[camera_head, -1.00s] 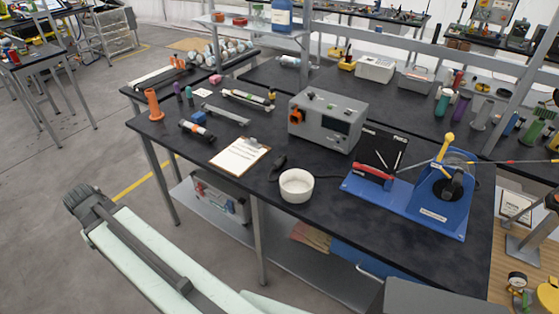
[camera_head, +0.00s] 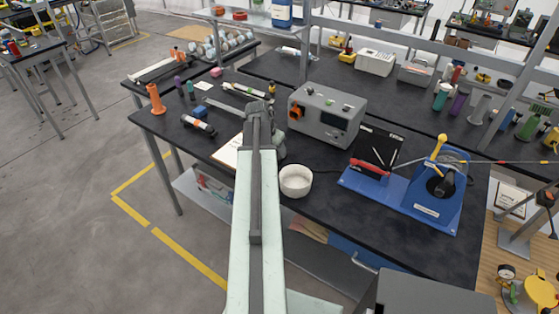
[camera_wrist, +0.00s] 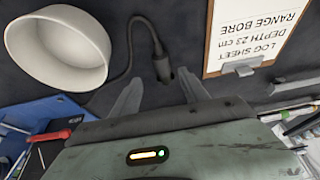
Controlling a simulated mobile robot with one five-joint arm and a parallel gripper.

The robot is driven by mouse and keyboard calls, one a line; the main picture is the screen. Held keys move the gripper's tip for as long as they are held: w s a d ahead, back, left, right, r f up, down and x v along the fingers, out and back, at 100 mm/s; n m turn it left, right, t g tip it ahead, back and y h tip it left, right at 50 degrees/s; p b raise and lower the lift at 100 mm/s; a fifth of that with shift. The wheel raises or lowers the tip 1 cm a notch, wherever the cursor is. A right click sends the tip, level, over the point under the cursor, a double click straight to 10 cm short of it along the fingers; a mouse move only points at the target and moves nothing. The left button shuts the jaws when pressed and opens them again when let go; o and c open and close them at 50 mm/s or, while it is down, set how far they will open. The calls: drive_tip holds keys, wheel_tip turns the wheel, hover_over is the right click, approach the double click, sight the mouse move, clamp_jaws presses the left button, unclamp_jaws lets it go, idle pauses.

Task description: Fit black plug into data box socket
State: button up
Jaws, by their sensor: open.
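The black plug (camera_wrist: 162,66) lies on the dark bench top in the wrist view, its cable curving left beside the white bowl. My gripper (camera_wrist: 160,78) is open, its two fingers pointing toward the plug. The plug lies in line with the gap between the fingertips, and nothing is gripped. In the head view my arm hides the plug and the fingers. The grey data box (camera_head: 340,128) stands on the bench behind and right of my arm's end, with a dark screen and an orange-black part on its front. I cannot make out the socket clearly.
The white bowl (camera_head: 295,181) stands close right of my arm. A clipboard (camera_wrist: 238,45) lies on the other side of the plug. A blue stand (camera_head: 385,187) with a crank reel is farther right. Small tools and tubes lie at the bench's left.

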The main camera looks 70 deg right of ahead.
sight(278, 156)
drive_tip(key=b+x, duration=0.1)
drive_tip(key=x, duration=0.1)
drive_tip(key=b+x, duration=0.4)
drive_tip(key=shift+w+d+f, duration=0.2)
drive_tip(key=shift+w, duration=0.05)
drive_tip(key=shift+r, duration=0.2)
clamp_jaws()
